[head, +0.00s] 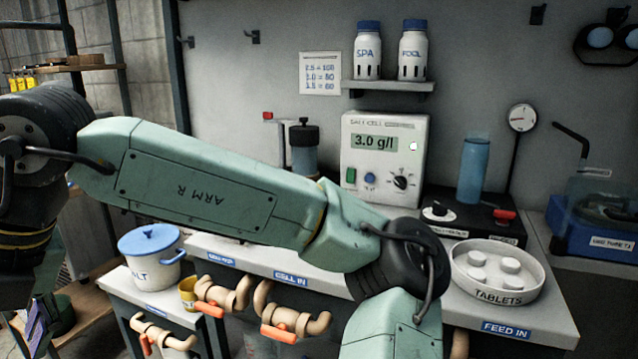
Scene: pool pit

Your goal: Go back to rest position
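My arm crosses the head view from the bottom middle up to the left edge. Its pale green link, marked "ARM R" upside down, spans the picture in front of the bench. The far end of the arm bends down at the left edge and is cut off there. I cannot make out my gripper or its fingers, nor anything held.
A bench (553,335) holds a tablets dish (497,298), a salt-cell meter (408,133) reading 3.0 g/l and a blue bottle (473,170). A salt bucket (152,262) stands lower left. Pipes with orange handles (278,334) stick out in front. SPA (367,57) and POOL (412,58) bottles sit on a shelf.

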